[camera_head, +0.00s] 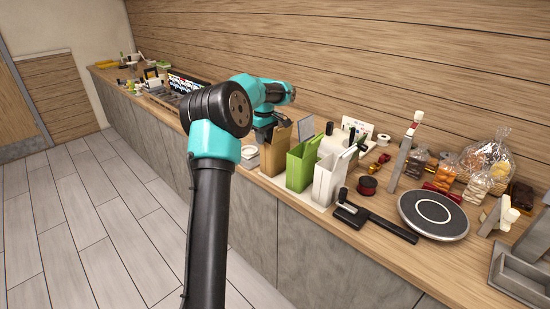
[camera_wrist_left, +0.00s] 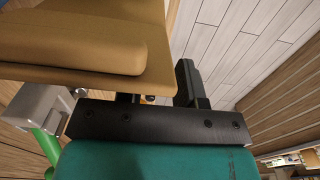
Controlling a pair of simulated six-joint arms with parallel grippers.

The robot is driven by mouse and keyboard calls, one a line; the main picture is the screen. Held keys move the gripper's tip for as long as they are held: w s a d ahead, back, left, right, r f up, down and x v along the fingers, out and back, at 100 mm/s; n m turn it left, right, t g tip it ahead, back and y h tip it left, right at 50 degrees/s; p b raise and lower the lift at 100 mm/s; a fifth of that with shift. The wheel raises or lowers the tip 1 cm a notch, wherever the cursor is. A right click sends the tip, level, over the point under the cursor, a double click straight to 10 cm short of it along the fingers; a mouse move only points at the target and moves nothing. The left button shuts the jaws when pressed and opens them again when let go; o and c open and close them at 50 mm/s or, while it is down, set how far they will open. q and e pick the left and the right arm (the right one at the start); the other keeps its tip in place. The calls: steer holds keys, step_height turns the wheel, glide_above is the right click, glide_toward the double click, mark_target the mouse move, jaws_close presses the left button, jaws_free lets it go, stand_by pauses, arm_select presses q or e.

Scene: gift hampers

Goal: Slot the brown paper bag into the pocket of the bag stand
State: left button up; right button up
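The brown paper bag (camera_head: 274,152) stands upright at the left end of a row of bags, open at the top. It fills the upper left of the left wrist view (camera_wrist_left: 150,75), very close to the camera. My left gripper (camera_head: 266,130) is at the bag's upper left side. In the left wrist view one dark finger (camera_wrist_left: 188,82) shows beside the bag's edge; the other is mostly hidden, so its grip is unclear. The pale bag stand (camera_head: 316,208) lies under the row; whether the brown bag sits in a pocket is hidden. My right gripper is not in view.
A green bag (camera_head: 299,168) and a white bag (camera_head: 325,181) stand right of the brown bag. A dark-handled tool (camera_head: 375,222), a red spool (camera_head: 367,185) and a round turntable (camera_head: 433,214) lie farther right. Wrapped goods (camera_head: 487,160) crowd the back right. The counter edge drops to the floor in front.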

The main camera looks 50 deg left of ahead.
mark_target(275, 154)
arm_select(q)
step_height(275, 154, down, 4)
steer(key=shift+r, duration=0.25)
steer(key=shift+c, duration=0.5)
jaws_close()
stand_by(1.1)
